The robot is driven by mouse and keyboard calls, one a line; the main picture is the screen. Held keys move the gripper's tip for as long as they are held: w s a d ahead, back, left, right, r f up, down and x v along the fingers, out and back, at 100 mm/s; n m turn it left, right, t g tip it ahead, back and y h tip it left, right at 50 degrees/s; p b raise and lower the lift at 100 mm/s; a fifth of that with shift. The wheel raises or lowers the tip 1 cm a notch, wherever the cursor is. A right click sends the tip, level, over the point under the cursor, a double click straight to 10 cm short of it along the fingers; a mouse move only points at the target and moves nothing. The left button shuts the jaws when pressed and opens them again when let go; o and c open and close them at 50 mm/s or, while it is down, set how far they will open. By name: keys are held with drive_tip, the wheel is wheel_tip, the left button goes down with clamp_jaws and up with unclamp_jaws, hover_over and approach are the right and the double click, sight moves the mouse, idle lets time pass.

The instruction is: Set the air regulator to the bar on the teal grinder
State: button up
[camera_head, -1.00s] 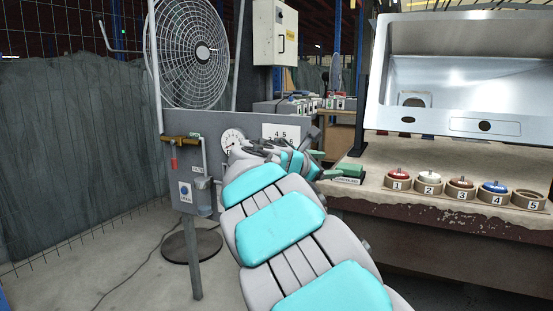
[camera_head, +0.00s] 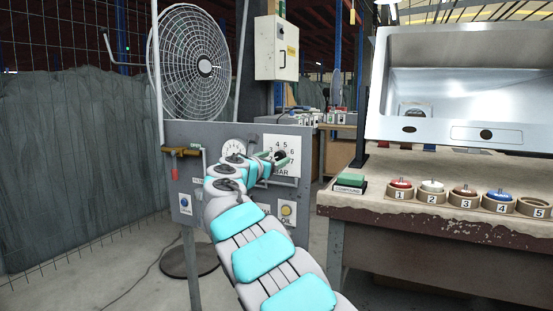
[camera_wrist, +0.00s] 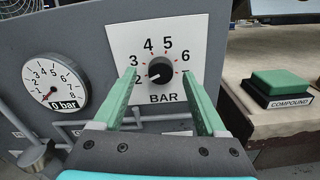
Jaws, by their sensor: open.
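The air regulator is a black knob (camera_wrist: 160,70) on a white plate (camera_wrist: 121,40) with numbers around it and the word BAR below. A small pale mark shows at the knob's lower left. The plate also shows in the head view (camera_head: 293,142). My gripper (camera_wrist: 159,73) is open, its green fingers to the left and right of the knob with gaps; contact is not visible. In the head view my gripper (camera_head: 281,158) is in front of the plate. A round gauge (camera_wrist: 58,84) at left reads "0 bar", its red needle toward the lower left. I cannot make out a teal grinder.
A green block marked COMPOUND (camera_head: 350,181) sits on the bench (camera_head: 400,212) at right. Several numbered holders, most with coloured lids, stand beside it. A caged fan (camera_head: 190,66) is above the grey panel (camera_head: 180,133). Brass and grey pipes run along the panel.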

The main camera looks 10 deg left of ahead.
drive_tip(key=shift+x, duration=0.75)
drive_tip(key=shift+c, duration=0.3)
clamp_jaws()
